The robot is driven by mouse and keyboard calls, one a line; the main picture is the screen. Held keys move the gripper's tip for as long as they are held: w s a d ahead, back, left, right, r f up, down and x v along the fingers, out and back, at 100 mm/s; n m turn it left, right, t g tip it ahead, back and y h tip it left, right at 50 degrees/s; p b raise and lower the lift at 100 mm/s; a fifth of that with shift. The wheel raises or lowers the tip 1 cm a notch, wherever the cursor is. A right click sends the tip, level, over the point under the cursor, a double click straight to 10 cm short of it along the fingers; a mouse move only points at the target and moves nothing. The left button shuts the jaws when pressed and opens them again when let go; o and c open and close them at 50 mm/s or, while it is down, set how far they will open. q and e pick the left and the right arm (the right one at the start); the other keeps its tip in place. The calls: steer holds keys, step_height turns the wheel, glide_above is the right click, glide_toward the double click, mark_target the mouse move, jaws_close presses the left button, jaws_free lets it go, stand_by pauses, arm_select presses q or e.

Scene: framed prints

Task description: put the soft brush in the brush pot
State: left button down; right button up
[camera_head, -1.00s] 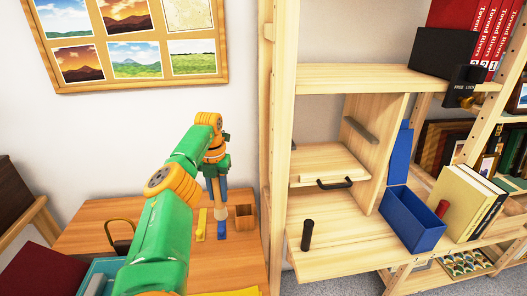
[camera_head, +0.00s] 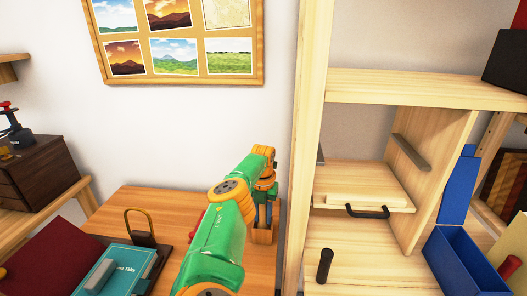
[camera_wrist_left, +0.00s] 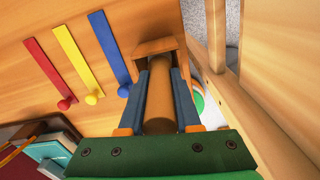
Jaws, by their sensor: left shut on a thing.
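My left gripper (camera_head: 263,217) is shut on the soft brush at the right end of the desk. In the left wrist view, its blue-grey fingers (camera_wrist_left: 158,112) clasp the brush's thick brown handle (camera_wrist_left: 160,90). The square wooden brush pot (camera_head: 263,236) stands directly below the gripper in the head view. In the left wrist view, the pot (camera_wrist_left: 155,46) surrounds the brush's far end. The bristles are hidden, and I cannot tell how deep the brush sits. My right gripper is out of view.
Red (camera_wrist_left: 47,72), yellow (camera_wrist_left: 76,64) and blue (camera_wrist_left: 108,50) strips with round knobs lie left of the pot. A wooden shelf post (camera_head: 308,150) rises close on the right. A teal book (camera_head: 130,268) lies at the desk's left.

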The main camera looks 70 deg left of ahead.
arm_select(q)
steer(key=shift+r, duration=0.1)
steer(key=shift+s, duration=0.1)
steer(key=c, duration=0.6)
jaws_free()
steer(key=shift+r, duration=0.2)
step_height(320, 180, up, 12)
steer(key=p, duration=0.3)
steer(key=shift+f+p, duration=0.15)
steer(key=shift+p, duration=0.15)
